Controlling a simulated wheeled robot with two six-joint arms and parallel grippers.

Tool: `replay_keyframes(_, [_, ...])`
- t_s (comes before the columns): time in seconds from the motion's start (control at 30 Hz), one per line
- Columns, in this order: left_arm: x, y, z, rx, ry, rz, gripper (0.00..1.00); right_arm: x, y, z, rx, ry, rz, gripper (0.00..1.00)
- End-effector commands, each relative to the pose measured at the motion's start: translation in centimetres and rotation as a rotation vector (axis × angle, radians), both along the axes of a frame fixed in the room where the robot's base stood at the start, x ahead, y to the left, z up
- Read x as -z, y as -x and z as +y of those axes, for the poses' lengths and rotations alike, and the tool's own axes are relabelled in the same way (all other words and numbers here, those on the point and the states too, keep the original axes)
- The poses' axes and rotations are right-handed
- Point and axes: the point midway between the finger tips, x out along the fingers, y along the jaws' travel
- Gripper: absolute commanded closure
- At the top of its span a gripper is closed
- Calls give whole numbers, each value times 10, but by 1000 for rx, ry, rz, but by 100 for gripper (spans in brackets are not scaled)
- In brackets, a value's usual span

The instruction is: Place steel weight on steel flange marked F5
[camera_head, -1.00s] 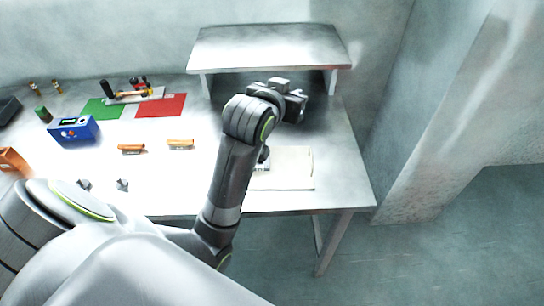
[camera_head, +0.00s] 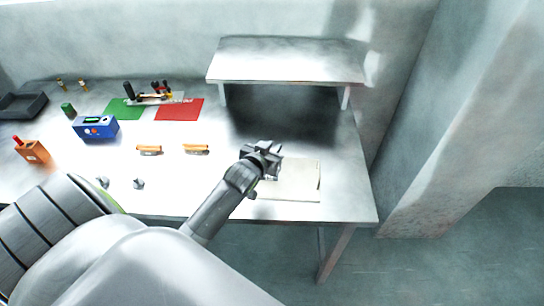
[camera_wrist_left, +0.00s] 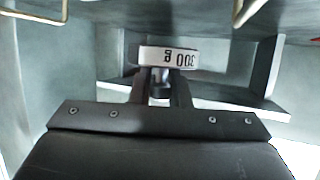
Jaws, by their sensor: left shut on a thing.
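My left gripper (camera_head: 268,158) is over the table near the pale square plate (camera_head: 297,183). In the left wrist view the gripper (camera_wrist_left: 160,90) is shut on the steel weight (camera_wrist_left: 168,58), a bright round piece with "300 g" on its side, upside down in that view. In the head view I cannot make out the weight. Small grey metal pieces (camera_head: 139,184) lie near the table's front edge at left; I cannot tell what they are. No F5 marking is readable in either view. My right gripper does not show.
A raised shelf (camera_head: 288,62) stands at the back right of the table. A blue box (camera_head: 95,128), an orange block (camera_head: 35,152), green (camera_head: 124,109) and red (camera_head: 180,110) mats, and two orange-handled items (camera_head: 196,149) are at left.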

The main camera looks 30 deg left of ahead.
Motion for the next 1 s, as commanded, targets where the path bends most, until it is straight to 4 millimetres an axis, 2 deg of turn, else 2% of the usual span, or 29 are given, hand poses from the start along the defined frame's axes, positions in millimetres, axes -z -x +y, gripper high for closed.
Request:
replay_keyframes(0.1, [17, 1, -1, 0, 3, 4, 100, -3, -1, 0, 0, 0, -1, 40])
replay_keyframes(0.27, [34, 0, -1, 0, 2, 1, 100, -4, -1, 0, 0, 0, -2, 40])
replay_keyframes(1.0, [50, 0, -1, 1, 0, -1, 100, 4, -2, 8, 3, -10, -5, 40])
